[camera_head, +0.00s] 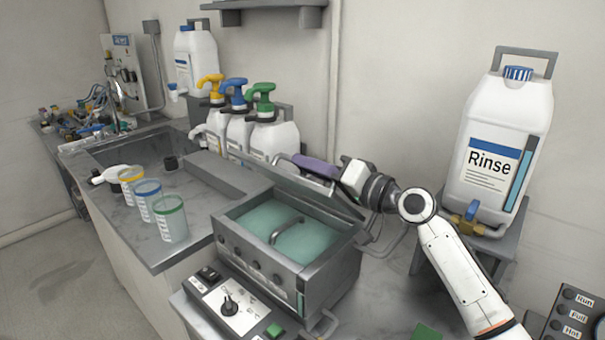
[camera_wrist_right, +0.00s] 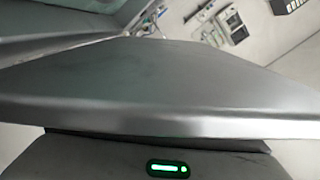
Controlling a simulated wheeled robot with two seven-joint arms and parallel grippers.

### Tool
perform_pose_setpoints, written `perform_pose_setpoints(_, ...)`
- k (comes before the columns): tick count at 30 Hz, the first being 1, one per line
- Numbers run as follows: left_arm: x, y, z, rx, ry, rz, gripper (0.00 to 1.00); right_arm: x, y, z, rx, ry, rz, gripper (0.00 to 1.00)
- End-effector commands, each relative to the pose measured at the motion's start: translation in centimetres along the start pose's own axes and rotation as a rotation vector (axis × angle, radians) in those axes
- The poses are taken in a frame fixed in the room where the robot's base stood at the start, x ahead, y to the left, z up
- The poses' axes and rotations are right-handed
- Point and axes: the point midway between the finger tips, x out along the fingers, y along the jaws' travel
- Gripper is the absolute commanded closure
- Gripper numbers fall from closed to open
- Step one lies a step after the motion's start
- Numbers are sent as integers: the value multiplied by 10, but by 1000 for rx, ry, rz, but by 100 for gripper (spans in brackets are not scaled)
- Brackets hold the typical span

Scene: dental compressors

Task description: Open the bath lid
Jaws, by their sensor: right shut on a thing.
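The bath (camera_head: 285,268) is a grey metal box in the head view. Its top is open, showing green liquid and a bent metal handle inside. The grey bath lid (camera_head: 315,195) stands raised and tilted over the back of the bath. A purple grip (camera_head: 316,166) shows near its upper edge. My right gripper (camera_head: 345,172) is at that upper edge, shut on the lid; its fingertips are mostly hidden. In the right wrist view the lid's broad grey panel (camera_wrist_right: 150,85) fills the middle. My left gripper is not in view.
A Rinse jug (camera_head: 500,145) on a stand is right of my right arm. Several pump bottles (camera_head: 270,137) stand behind the bath. Measuring cups (camera_head: 170,222) stand on the left counter. A control panel (camera_head: 229,305) is in front of the bath.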

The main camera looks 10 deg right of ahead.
Motion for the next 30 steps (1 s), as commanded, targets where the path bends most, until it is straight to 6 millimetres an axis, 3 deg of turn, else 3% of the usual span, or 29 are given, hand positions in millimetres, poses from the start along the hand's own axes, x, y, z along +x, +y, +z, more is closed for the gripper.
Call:
perform_pose_setpoints(15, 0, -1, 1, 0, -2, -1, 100, 0, 29, -34, 415, 1, 3, 100)
perform_pose_setpoints(30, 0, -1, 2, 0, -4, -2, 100, 0, 40, -41, 544, -1, 4, 100)
